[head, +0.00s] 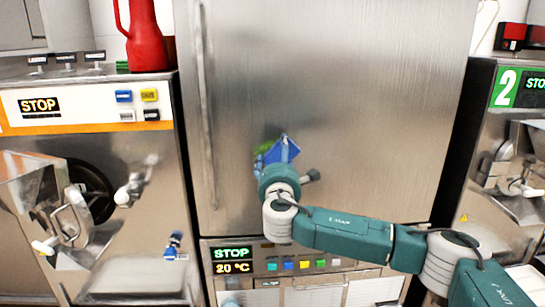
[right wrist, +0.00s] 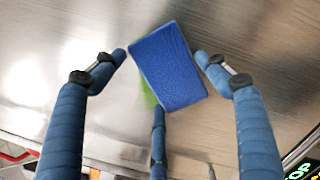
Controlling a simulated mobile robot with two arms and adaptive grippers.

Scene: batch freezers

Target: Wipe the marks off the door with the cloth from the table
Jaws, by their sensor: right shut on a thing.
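The door (head: 330,60) is a tall brushed-steel panel with a long vertical handle at its left. My right gripper (head: 280,158) is in front of the door's lower middle, shut on the blue cloth (head: 284,150). In the right wrist view the cloth (right wrist: 170,68) is a flat blue block between the fingertips, close to the door face; I cannot tell whether it touches. A green patch (right wrist: 148,95) shows behind the cloth's left edge; I cannot tell whether it is a mark on the door. No other marks are clear. My left gripper is not in view.
The door handle (head: 206,100) sticks out left of my right gripper. Below the door is a control panel (head: 290,262) reading STOP and 20 °C. A batch freezer (head: 100,180) stands at the left with a red jug (head: 146,40) on top, another (head: 510,150) at the right.

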